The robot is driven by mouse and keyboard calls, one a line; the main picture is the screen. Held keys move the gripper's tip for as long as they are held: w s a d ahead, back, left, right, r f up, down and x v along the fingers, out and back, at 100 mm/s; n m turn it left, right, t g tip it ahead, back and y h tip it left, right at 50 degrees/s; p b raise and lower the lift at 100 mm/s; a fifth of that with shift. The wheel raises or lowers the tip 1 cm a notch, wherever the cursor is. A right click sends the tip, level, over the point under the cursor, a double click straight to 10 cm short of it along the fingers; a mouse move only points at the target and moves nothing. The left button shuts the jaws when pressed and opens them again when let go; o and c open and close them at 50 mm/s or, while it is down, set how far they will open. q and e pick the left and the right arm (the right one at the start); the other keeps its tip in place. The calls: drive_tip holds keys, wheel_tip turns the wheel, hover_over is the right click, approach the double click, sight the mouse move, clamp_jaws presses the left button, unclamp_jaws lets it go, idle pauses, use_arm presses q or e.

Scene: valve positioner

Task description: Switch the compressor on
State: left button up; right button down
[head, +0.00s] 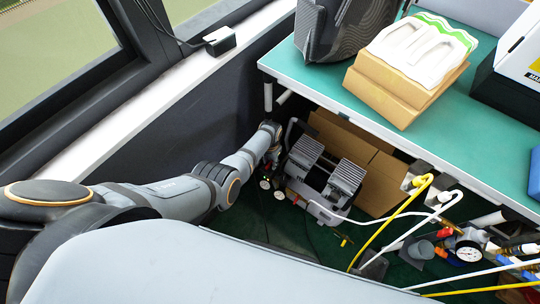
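The compressor (338,187) is a grey machine with two finned cylinder heads. It stands on the dark green floor beneath the table, with small round gauges (278,194) on its left side. My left arm reaches down from the left. My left gripper (272,157) is at the compressor's upper left side, close to the gauges. I cannot tell whether it touches the compressor, and its fingers are too small and dark to tell open from shut. The compressor's switch cannot be made out. My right gripper is not in view.
A green-topped table (310,68) overhangs the compressor and carries a cardboard box (404,84). Another cardboard box (380,180) stands right behind the compressor. White and yellow hoses (392,222) and a pressure gauge (469,251) are at right. A dark wall and window ledge (180,92) border the left.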

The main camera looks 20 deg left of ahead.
sight(270, 163)
use_arm(q)
wheel_tip(270, 163, up, 11)
drive_tip(key=shift+r, duration=0.2)
drive_tip(key=shift+s, duration=0.1)
idle(0.5)
